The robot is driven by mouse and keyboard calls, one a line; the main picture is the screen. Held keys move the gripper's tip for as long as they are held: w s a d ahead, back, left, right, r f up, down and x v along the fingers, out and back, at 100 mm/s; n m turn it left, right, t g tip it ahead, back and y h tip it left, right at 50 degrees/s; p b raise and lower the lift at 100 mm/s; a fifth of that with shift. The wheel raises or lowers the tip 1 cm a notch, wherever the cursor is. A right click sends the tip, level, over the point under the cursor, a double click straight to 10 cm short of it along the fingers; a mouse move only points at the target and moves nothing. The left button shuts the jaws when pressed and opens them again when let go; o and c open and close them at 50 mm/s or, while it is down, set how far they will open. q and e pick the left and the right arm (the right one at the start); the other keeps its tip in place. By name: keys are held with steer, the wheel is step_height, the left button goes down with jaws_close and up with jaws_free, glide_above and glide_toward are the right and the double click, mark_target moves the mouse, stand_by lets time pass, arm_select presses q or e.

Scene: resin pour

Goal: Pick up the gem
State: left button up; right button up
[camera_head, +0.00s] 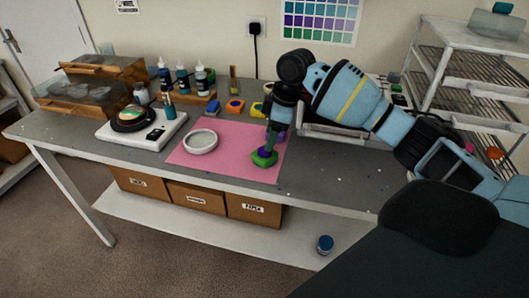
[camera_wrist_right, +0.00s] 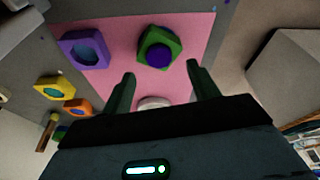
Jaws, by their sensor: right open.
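A purple round gem (camera_wrist_right: 159,54) sits in or on a green block (camera_wrist_right: 160,44) with an angular outline. In the head view, the green block (camera_head: 264,158) rests on the pink mat (camera_head: 235,166) near its front right corner, with a bit of purple on top. My right gripper (camera_wrist_right: 161,73) is open and points down over the block. In the wrist view the gem lies just beyond the fingertips, roughly in line with the gap, with nothing between the fingers. In the head view the right gripper (camera_head: 270,140) partly hides the gem. My left gripper is not in view.
A pale round dish (camera_head: 200,142) lies on the mat. A white scale (camera_head: 155,137) and bottles (camera_head: 182,78) are left. A wire rack (camera_head: 465,70) stands right.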

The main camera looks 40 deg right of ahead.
steer(key=x, duration=0.4)
steer(key=shift+f, duration=0.2)
steer(key=shift+a+f, duration=0.1)
steer(key=shift+f, duration=0.15)
